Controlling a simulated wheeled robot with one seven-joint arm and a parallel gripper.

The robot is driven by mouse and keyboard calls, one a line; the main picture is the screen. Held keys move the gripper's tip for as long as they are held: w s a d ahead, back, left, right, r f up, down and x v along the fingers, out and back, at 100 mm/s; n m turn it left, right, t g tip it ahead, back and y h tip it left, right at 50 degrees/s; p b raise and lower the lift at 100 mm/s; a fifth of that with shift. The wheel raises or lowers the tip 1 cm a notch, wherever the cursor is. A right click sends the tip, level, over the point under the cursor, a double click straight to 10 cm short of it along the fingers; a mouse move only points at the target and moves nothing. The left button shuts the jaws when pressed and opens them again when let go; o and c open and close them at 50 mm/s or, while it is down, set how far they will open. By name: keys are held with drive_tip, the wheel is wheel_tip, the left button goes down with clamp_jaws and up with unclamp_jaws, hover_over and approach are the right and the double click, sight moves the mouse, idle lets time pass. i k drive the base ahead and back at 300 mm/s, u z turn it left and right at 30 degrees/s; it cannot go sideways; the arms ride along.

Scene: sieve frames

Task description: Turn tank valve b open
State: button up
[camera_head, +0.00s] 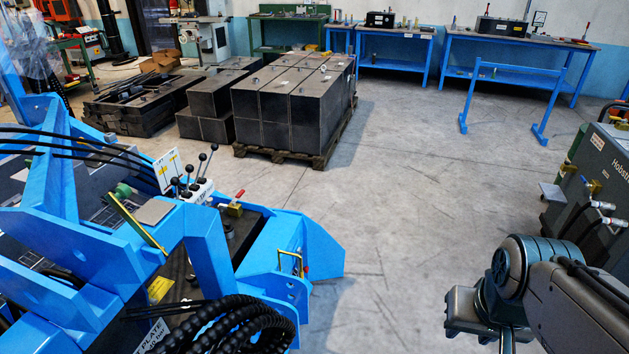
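A brass valve with a red lever (236,205) sits on the dark top of the blue machine at left centre. I cannot read any label that marks it as valve b. A second small fitting with a yellow handle and a red tip (293,263) is on the blue machine's side, lower and to the right.
The blue machine (285,245) fills the lower left, with black-knobbed levers (196,180) and black hoses. The green-grey unit (610,165) stands at right. Dark blocks on a pallet (325,155), a blue stand (520,75) and workbenches (455,45) are behind. The central floor is clear.

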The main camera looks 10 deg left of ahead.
sight(238, 195)
drive_tip(key=u, duration=0.2)
drive_tip(key=k, duration=0.2)
drive_tip(key=z, duration=0.7)
drive_tip(key=i, duration=1.55)
drive_tip(key=u, duration=0.95)
drive_tip(key=i, duration=0.95)
drive_tip(key=u, duration=1.5)
drive_tip(key=i, duration=0.45)
drive_tip(key=u, duration=0.35)
